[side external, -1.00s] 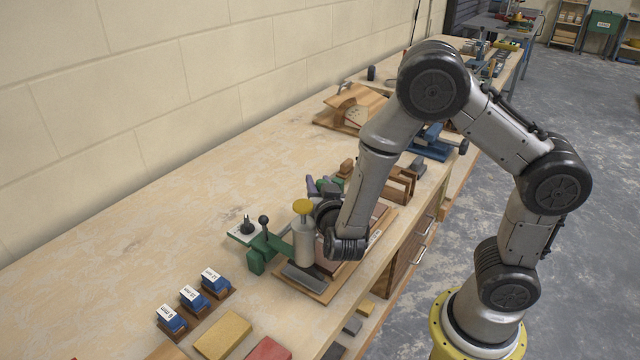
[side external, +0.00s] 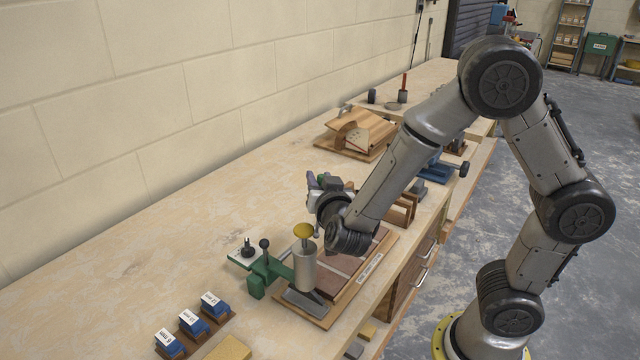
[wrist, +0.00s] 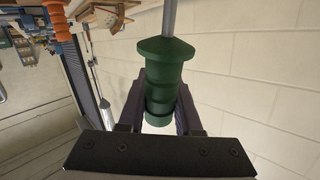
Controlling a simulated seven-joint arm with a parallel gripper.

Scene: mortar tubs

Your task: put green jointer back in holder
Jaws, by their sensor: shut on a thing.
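In the wrist view the green jointer (wrist: 165,75) shows as a ribbed green handle with a grey metal shaft running up out of the picture. My gripper (wrist: 160,102) is shut on the handle, with one purple finger on each side of it. In the side view my gripper (side external: 316,182) is above the bench, behind the green clamp device, and its fingers look small. The jointer is mostly hidden there by my wrist. I cannot pick out its holder with certainty in either view.
A green fixture (side external: 257,285) with a grey cylinder (side external: 305,268) and yellow knob stands close in front of my wrist. Several blue labelled blocks (side external: 192,322) sit at lower left. A wooden stand (side external: 357,137) is farther back. An orange handle (wrist: 57,18) shows in the wrist view.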

